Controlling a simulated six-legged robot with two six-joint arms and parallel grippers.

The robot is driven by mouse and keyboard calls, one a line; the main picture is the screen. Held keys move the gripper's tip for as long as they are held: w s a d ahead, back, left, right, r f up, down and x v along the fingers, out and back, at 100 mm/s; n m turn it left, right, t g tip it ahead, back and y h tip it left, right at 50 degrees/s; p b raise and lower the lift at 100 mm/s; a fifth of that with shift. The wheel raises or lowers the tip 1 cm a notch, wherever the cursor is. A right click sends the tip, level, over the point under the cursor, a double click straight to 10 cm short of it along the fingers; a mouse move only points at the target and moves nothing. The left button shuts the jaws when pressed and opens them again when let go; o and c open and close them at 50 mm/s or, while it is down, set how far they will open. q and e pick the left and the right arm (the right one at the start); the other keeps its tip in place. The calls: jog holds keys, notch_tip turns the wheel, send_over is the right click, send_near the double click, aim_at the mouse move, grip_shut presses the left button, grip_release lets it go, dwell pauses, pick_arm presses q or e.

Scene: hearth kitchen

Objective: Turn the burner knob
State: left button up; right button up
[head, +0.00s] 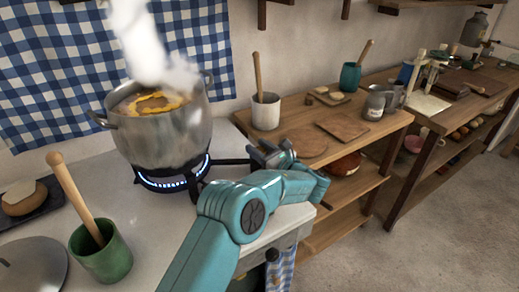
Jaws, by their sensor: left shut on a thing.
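A black knob (272,254) shows on the stove's front panel, partly beside my teal arm. The burner (172,183) has a ring of blue flame. A steaming metal pot (160,135) stands on it. My left gripper (268,152) is over the right side of the stove top, right of the pot and well above the knob in the picture. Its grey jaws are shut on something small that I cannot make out. My right gripper is not in view.
A green cup with a wooden pestle (108,256), a lid (32,268) and a board with bread (25,200) are at left. A checked towel (281,272) hangs in front.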

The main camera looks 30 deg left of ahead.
pick_arm(q)
jog(key=o, duration=1)
jog(key=b+v, duration=0.1)
jog(key=v, duration=1.5)
jog(key=shift+s+d+b, duration=0.1)
jog(key=shift+b, duration=0.25)
jog(key=shift+d, duration=0.1)
